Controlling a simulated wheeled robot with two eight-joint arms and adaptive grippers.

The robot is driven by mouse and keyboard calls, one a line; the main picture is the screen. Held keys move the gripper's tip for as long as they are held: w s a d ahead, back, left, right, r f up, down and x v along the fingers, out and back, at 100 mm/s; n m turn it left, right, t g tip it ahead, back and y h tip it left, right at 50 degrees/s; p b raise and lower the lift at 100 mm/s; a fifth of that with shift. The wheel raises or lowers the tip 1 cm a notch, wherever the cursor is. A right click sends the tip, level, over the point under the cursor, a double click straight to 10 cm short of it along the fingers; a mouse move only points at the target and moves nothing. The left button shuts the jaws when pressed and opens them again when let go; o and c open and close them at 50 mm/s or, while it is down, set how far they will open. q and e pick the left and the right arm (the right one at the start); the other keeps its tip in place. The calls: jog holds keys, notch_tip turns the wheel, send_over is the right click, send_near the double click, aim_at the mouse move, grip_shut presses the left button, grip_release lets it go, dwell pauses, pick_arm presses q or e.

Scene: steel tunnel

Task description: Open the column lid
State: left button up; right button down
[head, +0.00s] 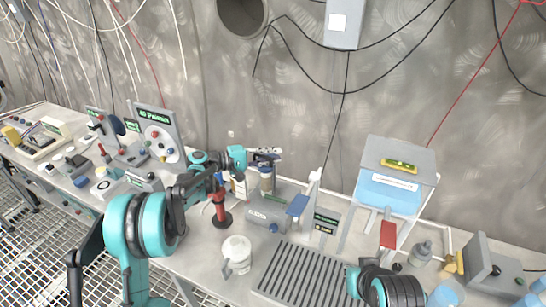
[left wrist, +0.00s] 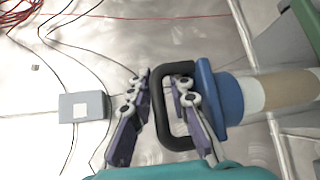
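The column (left wrist: 285,90), tan with a white band, lies sideways across the right of the left wrist view. Its blue lid (left wrist: 212,92) is seated on its end and carries a black C-shaped handle (left wrist: 160,112). My left gripper (left wrist: 162,78) is open, with its purple-grey fingers on either side of the handle's bar. One finger is outside the handle, the other between bar and lid. In the head view, my left gripper (head: 266,154) is above the tan column (head: 266,182); the lid is mostly hidden there. My right gripper is out of view; only part of that arm shows at the bottom.
A grey slotted plate (head: 305,275) lies in front. A blue-fronted case (head: 390,192) stands to the right. Cables hang along the metal wall behind.

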pick_arm(q)
grip_shut()
dwell(0.3)
